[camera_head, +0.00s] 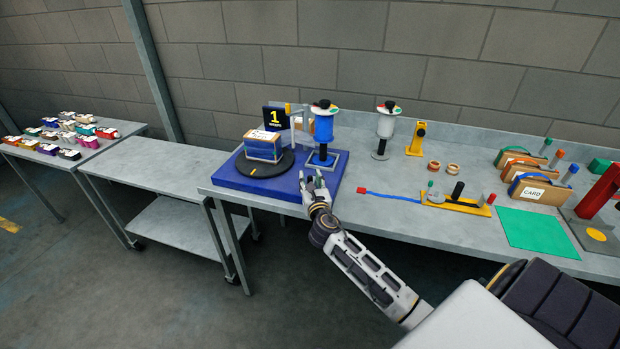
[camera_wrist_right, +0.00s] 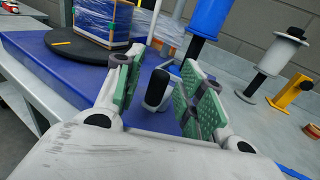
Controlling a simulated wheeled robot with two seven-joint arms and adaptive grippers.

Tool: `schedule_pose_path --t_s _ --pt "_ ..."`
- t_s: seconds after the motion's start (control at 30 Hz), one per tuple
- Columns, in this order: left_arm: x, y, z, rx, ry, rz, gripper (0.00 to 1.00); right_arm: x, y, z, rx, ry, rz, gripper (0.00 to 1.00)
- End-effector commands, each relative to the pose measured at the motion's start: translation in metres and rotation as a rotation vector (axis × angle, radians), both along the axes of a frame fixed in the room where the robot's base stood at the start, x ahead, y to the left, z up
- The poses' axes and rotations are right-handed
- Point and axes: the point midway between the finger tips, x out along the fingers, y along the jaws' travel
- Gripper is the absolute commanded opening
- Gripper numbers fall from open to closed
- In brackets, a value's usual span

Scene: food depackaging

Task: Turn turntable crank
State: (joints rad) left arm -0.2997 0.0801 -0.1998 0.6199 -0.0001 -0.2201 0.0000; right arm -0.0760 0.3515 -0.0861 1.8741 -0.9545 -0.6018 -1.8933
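The turntable is a black disc (camera_head: 266,172) on a blue base (camera_head: 230,179), with a blue-wrapped box (camera_head: 263,146) on it. In the right wrist view the disc (camera_wrist_right: 82,47) and base (camera_wrist_right: 60,75) show at upper left. A black upright knob (camera_wrist_right: 157,88), which looks like the crank handle, shows between my right gripper's (camera_wrist_right: 158,73) green-padded fingers. The fingers are apart with a gap on each side of the knob. In the head view my right gripper (camera_head: 315,181) is at the base's front right edge, and the knob cannot be made out there. My left gripper is out of view.
A blue film roll on a stand (camera_head: 323,129) and a sign marked 1 (camera_head: 275,119) stand behind the gripper. A grey spool stand (camera_head: 384,130), a yellow bracket (camera_head: 416,138) and a yellow tool strip (camera_head: 458,204) are to the right.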

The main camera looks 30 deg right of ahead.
Motion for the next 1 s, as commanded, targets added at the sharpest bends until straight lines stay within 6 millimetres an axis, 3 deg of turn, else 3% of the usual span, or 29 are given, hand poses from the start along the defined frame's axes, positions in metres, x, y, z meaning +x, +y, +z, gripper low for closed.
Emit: schedule_pose_path --t_s 0.57,0.87,1.0 --pt "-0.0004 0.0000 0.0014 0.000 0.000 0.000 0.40 0.0108 -0.0044 0.0000 0.001 0.000 0.000 0.39" --pt "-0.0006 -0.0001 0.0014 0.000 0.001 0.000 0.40 0.0108 -0.0044 0.0000 0.001 0.000 0.000 0.00" --pt "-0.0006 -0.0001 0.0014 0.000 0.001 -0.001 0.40 0.0108 -0.0043 0.0000 0.001 0.000 0.000 0.00"
